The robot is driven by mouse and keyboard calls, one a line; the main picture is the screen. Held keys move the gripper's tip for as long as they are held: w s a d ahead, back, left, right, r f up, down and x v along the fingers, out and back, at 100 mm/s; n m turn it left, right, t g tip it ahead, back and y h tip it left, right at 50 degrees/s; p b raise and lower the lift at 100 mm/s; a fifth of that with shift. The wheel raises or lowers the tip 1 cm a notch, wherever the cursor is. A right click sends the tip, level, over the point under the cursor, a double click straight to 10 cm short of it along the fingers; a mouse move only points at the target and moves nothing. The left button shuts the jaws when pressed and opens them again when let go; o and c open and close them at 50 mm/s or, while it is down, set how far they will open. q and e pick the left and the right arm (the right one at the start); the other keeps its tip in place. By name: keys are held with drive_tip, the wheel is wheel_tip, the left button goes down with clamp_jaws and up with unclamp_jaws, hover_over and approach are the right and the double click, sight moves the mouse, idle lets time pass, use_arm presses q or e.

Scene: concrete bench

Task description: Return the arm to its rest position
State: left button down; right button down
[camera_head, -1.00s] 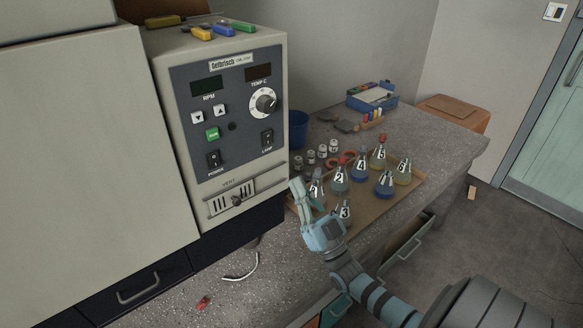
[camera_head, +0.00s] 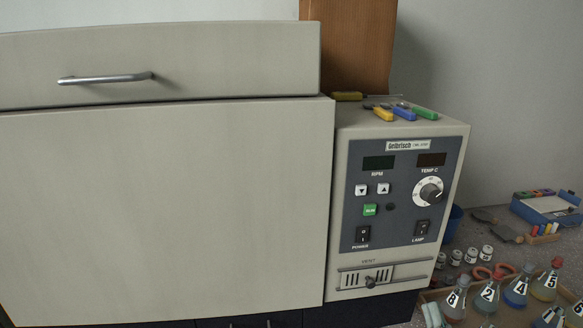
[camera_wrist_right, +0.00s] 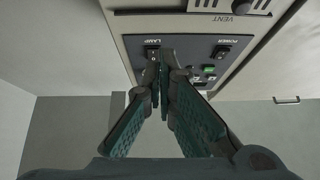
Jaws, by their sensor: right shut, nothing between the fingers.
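My right gripper (camera_wrist_right: 166,66) fills the middle of the right wrist view, its dark teal fingers shut with nothing between them. Its fingertips overlap the control panel (camera_wrist_right: 200,62) near the LAMP switch (camera_wrist_right: 152,51), which looks upside down there. My left gripper is in neither view.
The beige incubator shaker (camera_head: 165,210) fills the left of the head view. Coloured tools (camera_head: 400,113) lie on its control box. Numbered flasks (camera_head: 487,298), small jars (camera_head: 471,256) and a blue box (camera_head: 545,207) stand on the bench at right.

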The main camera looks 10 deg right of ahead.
drive_tip(key=s+a+f+n+g+y, duration=0.1)
drive_tip(key=a+f+g, duration=0.85)
drive_tip(key=f, duration=0.35)
drive_tip(key=s+f+g+h, duration=0.1)
drive_tip(key=s+f+g, duration=0.3)
drive_tip(key=s, duration=0.6)
drive_tip(key=s+f+g+h, duration=0.1)
drive_tip(key=s+f+g, duration=0.1)
drive_tip(key=s+g, duration=0.6)
drive_tip(key=s+d+f, duration=0.1)
drive_tip(key=s+f, duration=0.1)
drive_tip(key=f, duration=0.8)
drive_tip(key=s+f, duration=0.2)
drive_tip(key=f, duration=0.8)
drive_tip(key=s+d+f+g, duration=0.1)
drive_tip(key=s+f+g, duration=0.1)
drive_tip(key=s+f, duration=1)
drive_tip(key=shift+s+f+m, duration=0.25)
drive_tip(key=shift+s+m, duration=0.15)
drive_tip(key=shift+s, duration=0.7)
